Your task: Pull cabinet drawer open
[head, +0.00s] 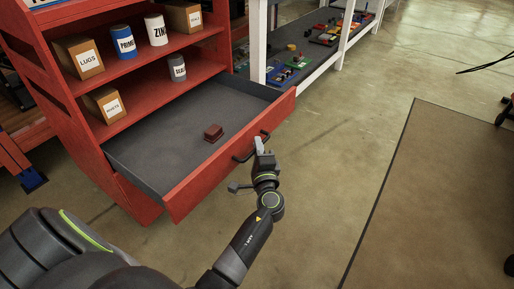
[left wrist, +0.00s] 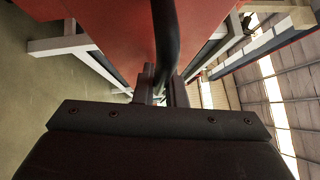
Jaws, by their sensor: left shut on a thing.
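The red cabinet (head: 85,112) stands at the left of the head view. A dark bar handle (head: 250,148) is on the drawer's red front. My left gripper (head: 261,150) is at the handle, in front of the drawer. In the left wrist view the dark handle (left wrist: 166,45) runs down between the fingers of my left gripper (left wrist: 163,88), which is shut on it. My right gripper is not in view.
Shelves above the drawer hold boxes (head: 78,57) and cans (head: 124,42). A white-framed rack (head: 258,45) with coloured parts stands behind the drawer. A brown mat (head: 440,190) lies at the right. The floor between drawer and mat is clear.

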